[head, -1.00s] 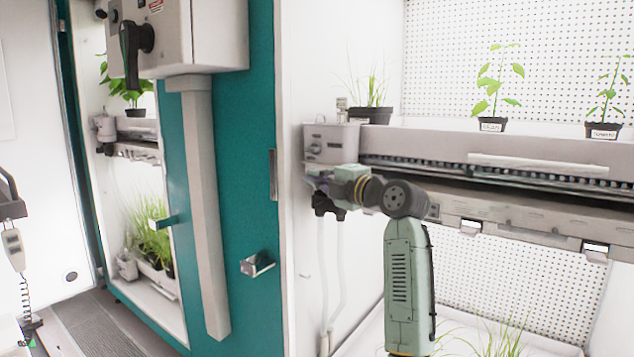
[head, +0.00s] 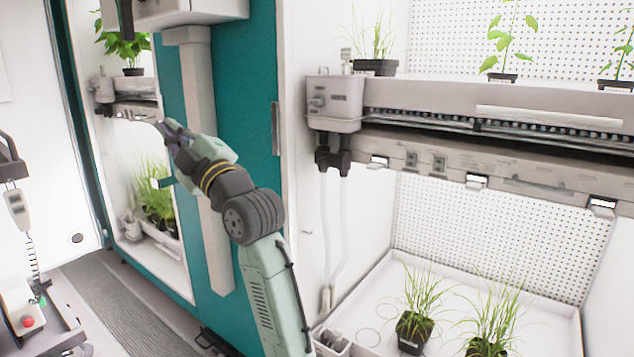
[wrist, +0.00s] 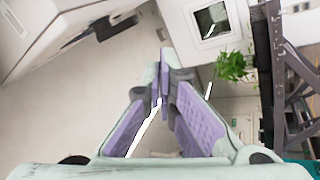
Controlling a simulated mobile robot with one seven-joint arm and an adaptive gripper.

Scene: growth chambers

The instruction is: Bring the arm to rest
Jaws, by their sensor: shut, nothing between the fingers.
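My gripper (head: 172,130) is at the end of my raised green-grey arm, left of centre in the head view. It is in front of the teal chamber frame (head: 245,95) and the grey post fixed to it. In the wrist view my gripper (wrist: 163,75) has its two purple-padded fingers brought together at the tips. Nothing is held between them. The gripper points away to the upper left in the head view, and I cannot tell its exact distance from the frame.
The open right chamber has a shelf (head: 430,97) with potted plants and a lower tray (head: 375,285) with grass pots (head: 413,330). The left chamber (head: 150,215) also holds plants. A cart (head: 45,325) stands at the lower left. Floor (head: 115,300) shows between them.

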